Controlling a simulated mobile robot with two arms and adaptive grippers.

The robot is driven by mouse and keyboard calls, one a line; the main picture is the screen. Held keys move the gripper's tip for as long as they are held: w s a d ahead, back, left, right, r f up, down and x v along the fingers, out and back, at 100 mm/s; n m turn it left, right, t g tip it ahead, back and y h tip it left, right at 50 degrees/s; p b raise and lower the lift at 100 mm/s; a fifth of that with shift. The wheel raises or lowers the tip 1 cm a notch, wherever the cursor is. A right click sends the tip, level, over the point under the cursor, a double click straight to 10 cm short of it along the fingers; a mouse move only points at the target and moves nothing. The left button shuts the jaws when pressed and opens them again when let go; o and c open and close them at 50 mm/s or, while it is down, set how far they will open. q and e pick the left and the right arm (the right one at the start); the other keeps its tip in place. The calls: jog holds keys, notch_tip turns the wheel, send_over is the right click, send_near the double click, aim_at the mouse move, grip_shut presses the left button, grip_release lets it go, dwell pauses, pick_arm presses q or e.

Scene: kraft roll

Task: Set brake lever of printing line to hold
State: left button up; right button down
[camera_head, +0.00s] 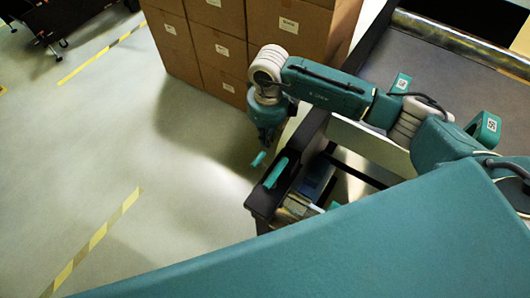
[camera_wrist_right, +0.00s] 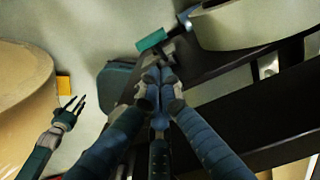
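The brake lever appears to be the short teal grip (camera_head: 258,158) beside the outer corner of the printing line (camera_head: 262,200), just below my right gripper (camera_head: 265,140). In the right wrist view a teal grip (camera_wrist_right: 152,40) on a grey rod stands out from the dark frame, beyond the fingertips with a small gap. The right fingers (camera_wrist_right: 158,78) are drawn together with nothing seen between them. A small gripper, apparently my left one (camera_wrist_right: 74,108), shows at the left of the right wrist view with its thin fingers apart. It is not seen in the head view.
Stacked cardboard boxes (camera_head: 205,45) stand behind my right arm. A teal bar (camera_head: 275,172) lies on the line's black corner. A large pale roll (camera_wrist_right: 255,20) is close to the right gripper, and a brown roll (camera_wrist_right: 22,95) is at left.

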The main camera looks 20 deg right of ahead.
jog(key=p, duration=0.2)
send_over(266, 168)
jog(key=w, duration=0.1)
notch_tip(266, 168, down, 6)
jog(key=shift+d+f, duration=0.1)
notch_tip(266, 168, down, 2)
jog(key=shift+w+f+p, duration=0.1)
jog(key=shift+f+p, duration=0.15)
jog(key=shift+p, duration=0.1)
jog(key=shift+f, duration=0.75)
pick_arm(q)
jog(key=r, duration=0.1)
jog(key=w+r, duration=0.1)
jog(key=r, duration=0.1)
jog(key=shift+w+d, duration=0.25)
jog(key=shift+w, duration=0.05)
jog(key=shift+w+a+f, duration=0.1)
jog(key=shift+f, duration=0.05)
pick_arm(e)
jog(key=shift+d, duration=0.1)
